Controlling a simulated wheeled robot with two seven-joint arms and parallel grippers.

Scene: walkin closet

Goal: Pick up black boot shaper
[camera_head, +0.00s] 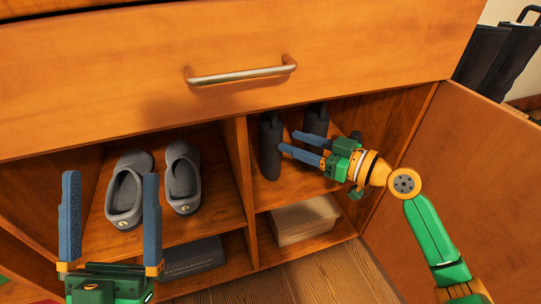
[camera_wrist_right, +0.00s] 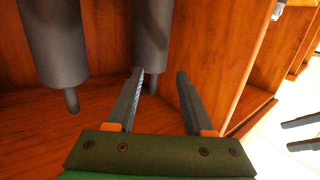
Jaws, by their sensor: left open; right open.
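Two black boot shapers stand upright in the upper right compartment of the cabinet. One boot shaper (camera_head: 270,150) is nearer the divider, and the other boot shaper (camera_head: 316,122) is further right and back. My right gripper (camera_head: 286,141) is open, its fingers pointing left toward them, with one fingertip close to the nearer shaper. In the right wrist view, one shaper (camera_wrist_right: 55,45) hangs at the upper left and another (camera_wrist_right: 152,35) is just beyond the open fingers (camera_wrist_right: 160,75). Nothing is held. Contact cannot be told. My left gripper (camera_head: 110,200) is open and empty before the shoe compartment.
Grey slippers (camera_head: 125,190) sit in the upper left compartment. A dark box (camera_head: 192,258) and a beige box (camera_head: 303,220) lie below. A drawer with a metal handle (camera_head: 240,76) overhangs the opening. An open door (camera_head: 465,170) stands at the right.

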